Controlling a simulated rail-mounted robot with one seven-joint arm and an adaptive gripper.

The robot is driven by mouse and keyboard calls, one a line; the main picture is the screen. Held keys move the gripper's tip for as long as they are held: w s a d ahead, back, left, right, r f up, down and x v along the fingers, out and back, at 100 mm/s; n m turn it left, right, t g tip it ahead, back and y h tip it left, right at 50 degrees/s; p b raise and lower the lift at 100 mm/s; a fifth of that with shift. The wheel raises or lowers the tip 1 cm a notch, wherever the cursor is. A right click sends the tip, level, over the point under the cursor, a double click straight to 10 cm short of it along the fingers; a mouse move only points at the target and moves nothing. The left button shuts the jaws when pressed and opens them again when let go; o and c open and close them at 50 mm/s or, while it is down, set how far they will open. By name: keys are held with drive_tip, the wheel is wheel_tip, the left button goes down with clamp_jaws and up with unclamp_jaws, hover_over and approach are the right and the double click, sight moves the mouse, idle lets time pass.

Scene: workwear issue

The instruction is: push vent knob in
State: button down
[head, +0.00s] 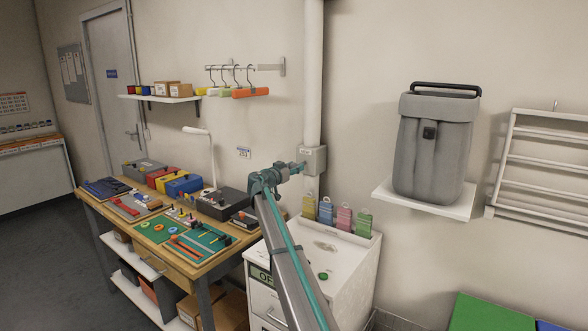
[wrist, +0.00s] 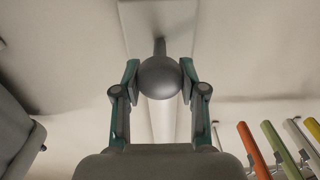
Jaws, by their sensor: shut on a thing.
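The vent knob (wrist: 159,77) is a dark grey ball on a thin stem in the wrist view. The stem runs from the ball to a pale box (wrist: 157,22) behind it, so the knob stands out from the box. In the head view the box (head: 314,160) sits on a white vertical pipe on the wall. My gripper (wrist: 159,75) has its teal-backed fingers on either side of the ball, shut on it. In the head view my gripper (head: 299,168) is at the box's left side, and the knob is hidden or too small to make out.
A white cabinet (head: 346,269) with colored tags stands below the box. A workbench (head: 180,256) with tools and cases is at left. Hangers (head: 237,80) hang on a wall rail. A grey backpack (head: 432,147) sits on a shelf at right.

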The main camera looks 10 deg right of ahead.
drive_tip(key=b+x, duration=0.3)
drive_tip(key=x, duration=0.2)
drive_tip(key=shift+a+r+b, duration=0.1)
drive_tip(key=shift+b, duration=0.3)
drive_tip(key=c, duration=0.7)
unclamp_jaws()
drive_tip(key=shift+o, duration=0.2)
approach(292, 167)
drive_tip(key=x, duration=0.4)
drive_tip(key=shift+s, duration=0.1)
